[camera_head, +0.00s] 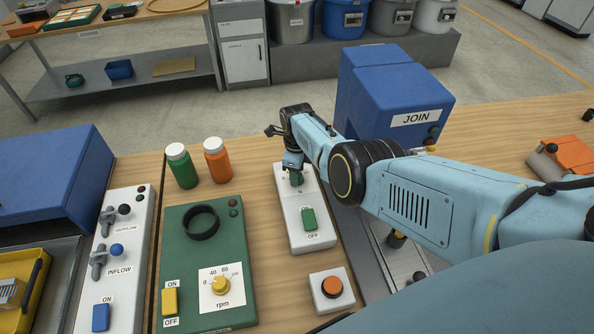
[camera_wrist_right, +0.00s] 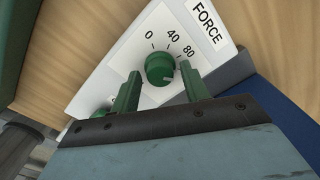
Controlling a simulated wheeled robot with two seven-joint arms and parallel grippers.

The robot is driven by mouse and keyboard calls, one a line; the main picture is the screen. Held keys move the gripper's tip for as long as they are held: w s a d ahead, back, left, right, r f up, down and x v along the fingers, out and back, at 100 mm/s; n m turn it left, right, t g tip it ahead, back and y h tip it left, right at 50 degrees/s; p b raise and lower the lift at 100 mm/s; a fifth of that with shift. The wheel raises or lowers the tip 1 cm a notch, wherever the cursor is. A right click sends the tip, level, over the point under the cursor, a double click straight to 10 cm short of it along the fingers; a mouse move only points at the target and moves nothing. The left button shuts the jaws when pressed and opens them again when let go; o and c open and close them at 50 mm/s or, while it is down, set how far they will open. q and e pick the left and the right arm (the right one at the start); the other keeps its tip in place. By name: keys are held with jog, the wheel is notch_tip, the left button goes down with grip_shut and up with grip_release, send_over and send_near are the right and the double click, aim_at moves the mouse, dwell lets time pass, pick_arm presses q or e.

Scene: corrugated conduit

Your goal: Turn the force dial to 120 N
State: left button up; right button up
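The force dial (camera_wrist_right: 160,69) is a green round knob on a white panel labelled FORCE (camera_wrist_right: 207,22). Marks 0, 40 and 80 show around it; any further marks are hidden by a finger. A pale line on the knob seems to point to the lower right in the wrist view, past 80. My right gripper (camera_wrist_right: 160,72) is open, with one green finger on each side of the knob and a small gap visible at each side. In the head view my right gripper (camera_head: 293,166) is over the dial and partly hides it. My left gripper is out of view.
On the same white box is a green switch (camera_head: 309,218) at OFF. A green rpm panel (camera_head: 185,242) stands to the left, with green and orange bottles (camera_head: 217,160) behind. A blue JOIN machine (camera_head: 375,95) is behind my right arm. An orange button (camera_head: 332,287) is in front.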

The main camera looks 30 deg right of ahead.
jog(key=shift+o, duration=0.4)
jog(key=shift+r, duration=0.25)
notch_tip(320, 180, up, 6)
jog(key=p, duration=0.4)
notch_tip(320, 180, up, 7)
jog(key=p, duration=0.1)
jog(key=shift+f, duration=0.15)
